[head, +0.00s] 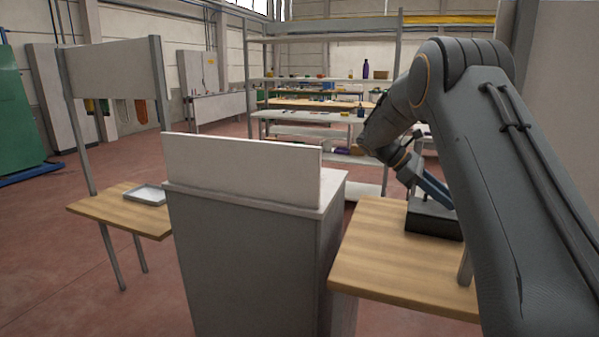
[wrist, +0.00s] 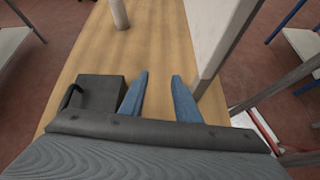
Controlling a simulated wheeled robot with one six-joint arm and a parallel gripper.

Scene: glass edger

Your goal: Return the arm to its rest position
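My arm (head: 480,150) rises at the right of the head view and bends down over the right wooden table. My gripper (wrist: 159,78) has two blue fingers, which stand apart with only bare table top between them in the wrist view. In the head view the gripper (head: 435,190) is beside and partly in front of a black box (head: 432,219). The black box also shows left of the fingers in the wrist view (wrist: 103,93). Whether the gripper touches it, I cannot tell.
The wooden table (head: 390,262) is mostly bare. A grey cabinet (head: 245,265) with an upright white panel (head: 240,170) stands to its left. A second wooden table holds a grey tray (head: 146,195). Shelves (head: 325,78) stand behind. A pale post (wrist: 119,14) rises from the table in the wrist view.

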